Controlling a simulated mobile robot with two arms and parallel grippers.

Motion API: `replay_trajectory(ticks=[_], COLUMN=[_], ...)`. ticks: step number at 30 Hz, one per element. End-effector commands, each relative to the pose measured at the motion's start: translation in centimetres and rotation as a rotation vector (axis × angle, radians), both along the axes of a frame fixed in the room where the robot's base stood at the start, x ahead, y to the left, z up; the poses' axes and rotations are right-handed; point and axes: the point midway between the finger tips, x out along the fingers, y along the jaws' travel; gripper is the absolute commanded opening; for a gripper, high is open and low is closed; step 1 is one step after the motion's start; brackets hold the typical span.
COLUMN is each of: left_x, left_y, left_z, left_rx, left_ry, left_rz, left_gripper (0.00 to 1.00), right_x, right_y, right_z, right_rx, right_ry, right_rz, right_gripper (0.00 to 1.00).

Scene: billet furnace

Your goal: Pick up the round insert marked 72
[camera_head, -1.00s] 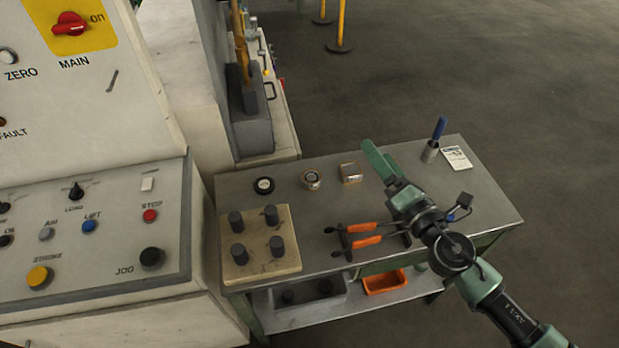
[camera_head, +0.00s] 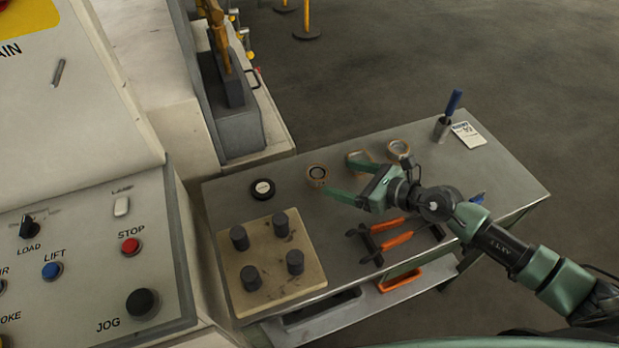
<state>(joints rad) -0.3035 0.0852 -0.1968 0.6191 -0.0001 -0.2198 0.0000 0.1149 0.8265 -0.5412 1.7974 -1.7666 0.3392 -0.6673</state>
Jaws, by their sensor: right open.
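Several small pieces stand in a row on the grey metal table (camera_head: 480,180). A black round piece with a pale label (camera_head: 263,189) is at the left, then a tan round piece with a dark centre (camera_head: 318,175). A tan piece (camera_head: 359,158) is partly hidden behind my gripper, and another tan round piece (camera_head: 398,148) is further right. I cannot read the number 72 on any of them. My right gripper (camera_head: 340,178) is open and empty, its fingers pointing left, close to the tan round piece with the dark centre. My left gripper is out of view.
A tan block with several dark pegs (camera_head: 270,265) sits at the table's front left. Orange-handled pliers (camera_head: 395,240) lie in front of my right arm. A cup with a blue-handled tool (camera_head: 442,130) and a card (camera_head: 468,135) are at the back right. A control panel (camera_head: 80,265) borders the left.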

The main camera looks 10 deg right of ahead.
Motion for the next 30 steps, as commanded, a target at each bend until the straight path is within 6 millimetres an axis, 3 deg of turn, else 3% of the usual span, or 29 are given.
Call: replay_trajectory(ticks=[4,18,28,30], left_x=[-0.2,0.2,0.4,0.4], left_y=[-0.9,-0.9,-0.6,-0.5], left_z=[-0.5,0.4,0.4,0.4], left_rx=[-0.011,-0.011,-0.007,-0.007], left_ry=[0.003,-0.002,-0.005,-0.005], left_rz=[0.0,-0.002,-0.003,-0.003], left_gripper=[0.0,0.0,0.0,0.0], right_x=[0.7,4.6,5.0,5.0], right_y=[0.6,4.9,5.3,5.3], right_z=[-0.8,-2.8,-3.2,-3.2], right_rx=[0.001,0.003,0.002,0.002], right_ry=[-0.001,-0.002,0.0,0.0], right_rz=[0.0,0.0,0.001,0.001], right_gripper=[0.81,0.81,0.81,0.65])
